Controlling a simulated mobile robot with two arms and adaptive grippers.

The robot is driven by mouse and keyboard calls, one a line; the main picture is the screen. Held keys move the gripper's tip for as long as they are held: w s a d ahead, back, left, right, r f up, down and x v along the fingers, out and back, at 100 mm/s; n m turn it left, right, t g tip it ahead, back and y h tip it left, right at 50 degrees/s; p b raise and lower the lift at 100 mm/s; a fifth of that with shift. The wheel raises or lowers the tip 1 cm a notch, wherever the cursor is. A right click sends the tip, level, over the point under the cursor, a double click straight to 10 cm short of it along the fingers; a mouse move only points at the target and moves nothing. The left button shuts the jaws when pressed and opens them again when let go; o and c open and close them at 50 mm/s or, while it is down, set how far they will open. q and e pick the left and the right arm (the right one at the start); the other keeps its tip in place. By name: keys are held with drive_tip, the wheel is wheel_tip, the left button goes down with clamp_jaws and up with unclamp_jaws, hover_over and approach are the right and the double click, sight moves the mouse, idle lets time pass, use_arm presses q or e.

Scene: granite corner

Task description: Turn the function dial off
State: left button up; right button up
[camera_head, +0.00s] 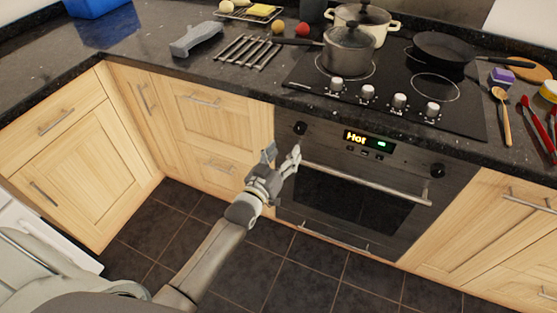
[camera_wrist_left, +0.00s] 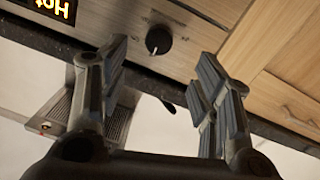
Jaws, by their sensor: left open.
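The black oven has a round black dial (camera_head: 300,128) at the left end of its control panel and another black dial (camera_head: 437,170) at the right end. Which one is the function dial I cannot read. A lit display (camera_head: 368,141) between them reads "Hot". My left gripper (camera_head: 281,154) is open and empty, just below and in front of the left dial. In the left wrist view, which is upside down, that dial (camera_wrist_left: 158,40) shows between the spread fingers (camera_wrist_left: 164,57), apart from both. My right gripper is out of view.
The oven door handle (camera_head: 365,184) runs just below the panel. Wooden cabinets (camera_head: 220,120) flank the oven. Above are the hob with several silver knobs (camera_head: 399,101), pots (camera_head: 348,48) and a pan (camera_head: 445,48). The tiled floor in front is clear.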

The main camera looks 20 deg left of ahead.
use_arm(q)
drive_tip(key=shift+s+a, duration=0.15)
drive_tip(key=shift+s, duration=1.25)
drive_tip(key=s+f+m+g, duration=0.1)
drive_tip(key=s+f+g, duration=0.3)
drive_tip(key=s+f, duration=0.75)
drive_tip(key=s+f+m+g, duration=0.1)
drive_tip(key=s+f+g, duration=0.3)
drive_tip(key=f, duration=1.5)
drive_tip(key=s+f+g, duration=0.3)
drive_tip(key=s+f, duration=0.2)
drive_tip(key=s, duration=0.6)
drive_tip(key=s+a+f+m+g+y, duration=0.1)
drive_tip(key=s+f+g, duration=0.2)
drive_tip(key=s, duration=0.8)
drive_tip(key=s+a+f+g, duration=0.1)
drive_tip(key=s+f+g, duration=0.2)
drive_tip(key=s+f, duration=0.5)
drive_tip(key=s, duration=0.3)
drive_tip(key=shift+a+m+y, duration=0.15)
drive_tip(key=shift+m+y, duration=0.25)
